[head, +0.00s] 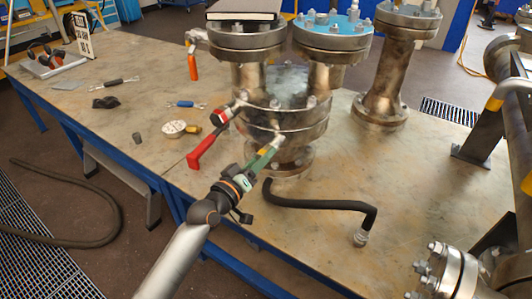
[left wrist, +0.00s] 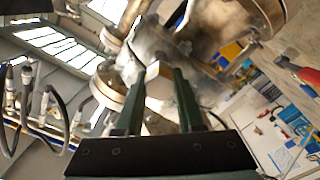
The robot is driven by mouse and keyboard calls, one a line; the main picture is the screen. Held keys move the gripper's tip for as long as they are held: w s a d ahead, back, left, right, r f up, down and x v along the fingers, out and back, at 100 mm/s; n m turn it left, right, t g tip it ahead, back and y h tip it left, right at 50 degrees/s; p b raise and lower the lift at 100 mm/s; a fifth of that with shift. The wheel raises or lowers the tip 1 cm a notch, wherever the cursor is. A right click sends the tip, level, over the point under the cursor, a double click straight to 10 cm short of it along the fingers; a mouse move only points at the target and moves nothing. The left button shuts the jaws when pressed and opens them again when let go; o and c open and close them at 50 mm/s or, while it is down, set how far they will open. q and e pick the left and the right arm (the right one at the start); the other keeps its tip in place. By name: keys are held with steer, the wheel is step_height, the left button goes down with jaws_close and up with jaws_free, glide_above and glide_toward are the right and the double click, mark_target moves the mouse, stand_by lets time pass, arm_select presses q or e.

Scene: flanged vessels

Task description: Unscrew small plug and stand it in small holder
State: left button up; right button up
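My left gripper (head: 270,148) reaches up from the lower front to the lower front side of the double-necked steel vessel (head: 288,124). In the left wrist view its two green fingers (left wrist: 158,88) lie on both sides of a pale block-like piece (left wrist: 159,80), seemingly the small plug, with no clear gap. In the head view the fingers and the vessel's flange hide that piece, so its seating cannot be seen. A small dark grey cylinder (head: 136,138), possibly the small holder, stands at the table's front left edge. My right gripper is not in view.
A red-handled valve (head: 205,148) sticks out just left of my gripper. A black bent hose (head: 318,204) lies to its right. A gauge (head: 174,128) and wrenches (head: 186,104) lie on the table (head: 110,115). A flanged pipe (head: 386,75) stands behind right.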

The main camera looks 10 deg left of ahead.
arm_select(q)
steer(key=o, duration=0.5)
steer(key=shift+o, duration=0.2)
steer(key=p+v, duration=0.1)
steer(key=v, duration=1.1)
steer(key=shift+s, duration=0.2)
steer(key=shift+c, duration=0.4)
